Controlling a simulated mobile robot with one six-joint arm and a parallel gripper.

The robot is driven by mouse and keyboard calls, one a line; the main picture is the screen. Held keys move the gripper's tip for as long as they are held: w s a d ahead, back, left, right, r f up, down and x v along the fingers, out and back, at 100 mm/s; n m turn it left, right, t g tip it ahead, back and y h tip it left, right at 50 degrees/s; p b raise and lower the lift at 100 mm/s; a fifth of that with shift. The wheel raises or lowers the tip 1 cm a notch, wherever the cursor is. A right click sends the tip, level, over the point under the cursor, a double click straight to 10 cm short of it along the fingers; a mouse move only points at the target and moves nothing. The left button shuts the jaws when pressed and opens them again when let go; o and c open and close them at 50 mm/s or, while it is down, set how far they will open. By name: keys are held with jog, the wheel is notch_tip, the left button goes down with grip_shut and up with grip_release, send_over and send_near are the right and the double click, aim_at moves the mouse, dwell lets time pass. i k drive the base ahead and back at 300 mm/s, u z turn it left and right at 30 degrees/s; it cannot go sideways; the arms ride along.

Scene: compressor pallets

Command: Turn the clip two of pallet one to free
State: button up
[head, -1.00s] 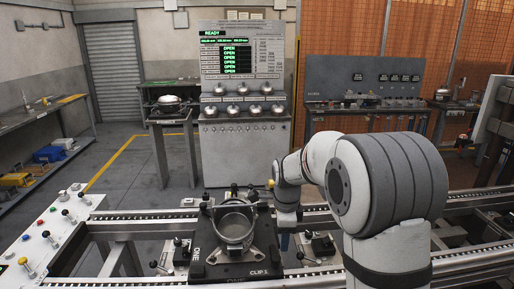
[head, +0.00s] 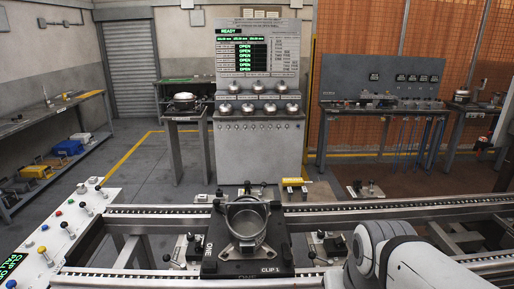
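Pallet one, a black plate marked ONE (head: 212,262), sits on the conveyor in the head view. It carries a grey metal ring-shaped housing (head: 247,222) standing upright. The front right of the plate reads CLIP 1 (head: 270,269). Small dark clip parts (head: 262,190) show at the back of the plate. I cannot read which one is clip two or tell how it is turned. My white and grey arm fills the lower right, right of the pallet. My gripper is out of the picture.
Conveyor rails (head: 400,205) run across the front. A control panel with knobs (head: 84,207) stands at left. Black lever units (head: 328,243) flank the pallet. The test cabinet screen (head: 244,54) reads READY and OPEN.

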aim_at(216, 202)
jog(key=k, duration=1)
jog(key=u, duration=0.7)
jog(key=i, duration=1.25)
jog(key=z, duration=0.15)
